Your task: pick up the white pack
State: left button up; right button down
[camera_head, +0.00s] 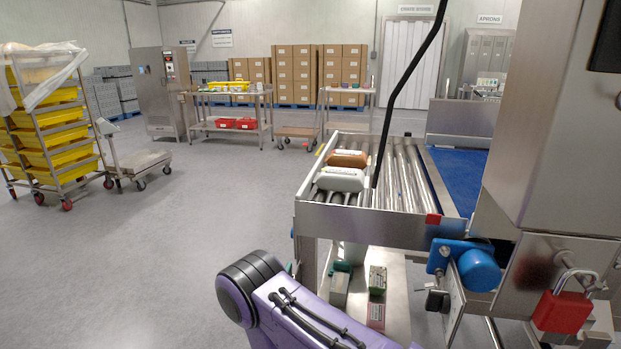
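The white pack (340,180) lies on the metal roller conveyor (398,175), at its near left corner inside the raised side rail. A brown pack (348,158) lies just behind it. The white pack's top and near side show, and its lower edge is partly hidden by the near rail. A purple arm link of mine comes up from the bottom edge, below and in front of the conveyor. Neither of my grippers shows in this view, and nothing is seen touching the white pack.
A black cable (408,85) hangs down close to the right of the packs. The steel tunnel housing (556,130) with a red padlock (563,311) and a blue motor (478,270) stands at right. Small boxes (377,281) sit on a lower shelf.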

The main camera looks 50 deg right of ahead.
aim_at(338, 180)
jog(key=u, duration=0.3)
jog(key=i, duration=2.55)
jog(key=z, duration=4.55)
